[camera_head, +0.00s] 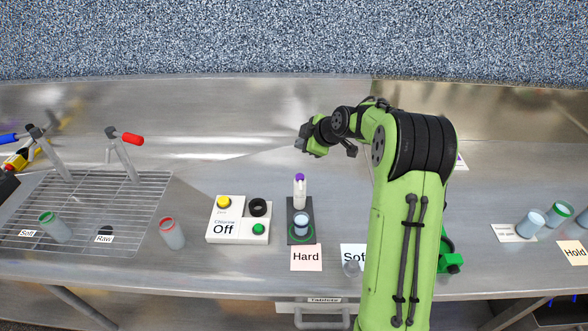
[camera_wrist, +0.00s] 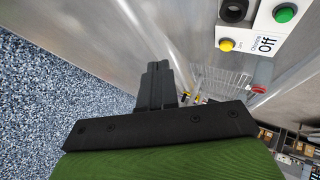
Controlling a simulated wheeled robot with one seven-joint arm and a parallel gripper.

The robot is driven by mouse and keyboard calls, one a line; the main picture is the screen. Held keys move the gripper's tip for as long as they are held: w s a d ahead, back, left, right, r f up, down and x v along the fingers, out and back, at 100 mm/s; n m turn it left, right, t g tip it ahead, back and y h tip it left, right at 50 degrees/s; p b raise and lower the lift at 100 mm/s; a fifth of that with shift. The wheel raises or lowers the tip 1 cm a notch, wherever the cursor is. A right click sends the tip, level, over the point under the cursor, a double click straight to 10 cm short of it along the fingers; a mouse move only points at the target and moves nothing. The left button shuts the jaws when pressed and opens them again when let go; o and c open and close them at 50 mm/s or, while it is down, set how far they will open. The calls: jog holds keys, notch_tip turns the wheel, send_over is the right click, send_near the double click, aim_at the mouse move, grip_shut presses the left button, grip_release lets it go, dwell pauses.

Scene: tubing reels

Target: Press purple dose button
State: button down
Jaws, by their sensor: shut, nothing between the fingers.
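The purple dose button (camera_head: 299,177) is the cap on top of a white upright dispenser (camera_head: 299,193) on a dark base plate (camera_head: 291,231) in the head view. A cup (camera_head: 301,224) stands on the green ring on that plate, in front of the dispenser. My gripper (camera_head: 303,140) is shut and empty, behind and above the dispenser in the picture. In the wrist view its fingers (camera_wrist: 158,72) lie together. The purple button does not show in the wrist view.
A white control box (camera_head: 238,232) marked "Off", with yellow and green buttons, stands left of the dispenser; it also shows in the wrist view (camera_wrist: 264,38). A "Hard" card (camera_head: 306,257) lies in front. A draining grid (camera_head: 90,205) with taps is at left. Cups stand at right.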

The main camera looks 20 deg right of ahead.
jog(key=shift+f, duration=0.1)
jog(key=b, duration=0.6)
send_over(302, 177)
notch_tip(302, 177, down, 8)
jog(key=shift+f, duration=0.15)
jog(key=shift+a+f, duration=0.1)
jog(key=shift+f, duration=0.25)
jog(key=shift+b, duration=0.3)
dwell(1.2)
jog(key=shift+f+b, duration=0.35)
jog(key=shift+b, duration=0.25)
jog(key=shift+f+b, duration=0.55)
jog(key=shift+b, duration=0.05)
dwell(0.5)
jog(key=shift+r, duration=0.15)
jog(key=shift+r+p, duration=0.4)
jog(key=shift+r, duration=0.45)
